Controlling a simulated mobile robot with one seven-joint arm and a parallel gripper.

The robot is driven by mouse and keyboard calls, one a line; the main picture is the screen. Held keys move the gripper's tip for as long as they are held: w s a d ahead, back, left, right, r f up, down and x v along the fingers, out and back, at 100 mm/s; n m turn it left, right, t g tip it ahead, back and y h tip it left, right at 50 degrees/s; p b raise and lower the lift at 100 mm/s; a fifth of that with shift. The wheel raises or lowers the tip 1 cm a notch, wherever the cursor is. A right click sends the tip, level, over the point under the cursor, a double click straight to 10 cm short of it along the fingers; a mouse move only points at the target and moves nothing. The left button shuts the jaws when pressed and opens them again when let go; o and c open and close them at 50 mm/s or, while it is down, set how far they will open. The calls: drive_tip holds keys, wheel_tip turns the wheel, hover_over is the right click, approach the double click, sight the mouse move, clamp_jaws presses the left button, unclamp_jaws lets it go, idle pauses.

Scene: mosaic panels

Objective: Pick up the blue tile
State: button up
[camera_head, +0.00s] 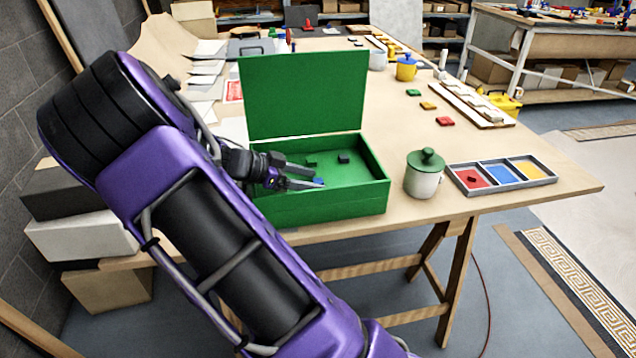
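The blue tile (319,181) is small and shows inside the open green box (325,209), near its front left. My gripper (305,180) reaches into the box from the left, with its fingertips right at the blue tile. The two fingers look spread apart, one above the other in the picture. I cannot tell whether they touch the tile. Part of the tile is hidden by a finger.
The box's raised lid (303,93) stands behind my gripper. Dark pieces (343,158) lie inside the box. A white jar with green lid (424,175) and a three-part tray (501,174) stand to the right. Red, yellow and green tiles (445,121) lie farther back.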

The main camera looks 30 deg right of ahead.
clamp_jaws()
drive_tip(key=shift+r, duration=0.1)
